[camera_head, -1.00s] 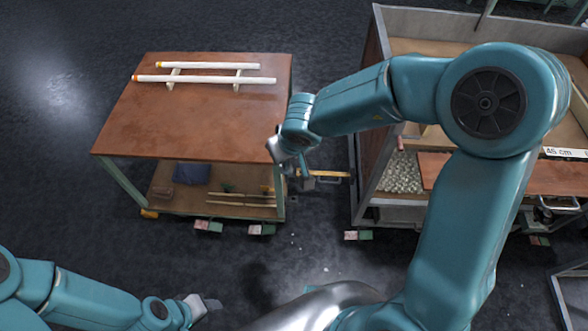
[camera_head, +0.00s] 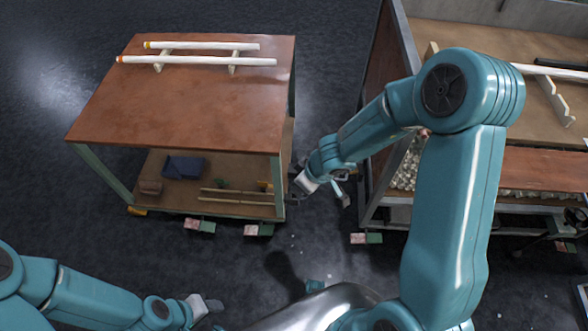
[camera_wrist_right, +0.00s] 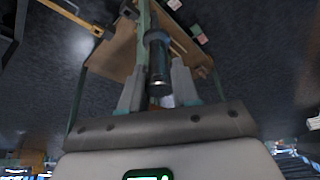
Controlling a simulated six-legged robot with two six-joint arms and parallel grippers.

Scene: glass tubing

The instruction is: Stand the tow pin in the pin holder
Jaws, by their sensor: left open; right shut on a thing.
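The tow pin (camera_wrist_right: 158,62) shows in the right wrist view as a short dark cylinder between the two grey fingers of my right gripper (camera_wrist_right: 158,85), which is shut on it. In the head view my right gripper (camera_head: 297,186) is beside the right front leg of the wooden cart; the pin is too small and dark to make out there. My left gripper (camera_head: 207,305) is open and empty, low over the floor at the bottom left. I cannot make out the pin holder for certain in either view.
A bench with a grey frame (camera_head: 400,40) stands at the right. Dark floor lies between them.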

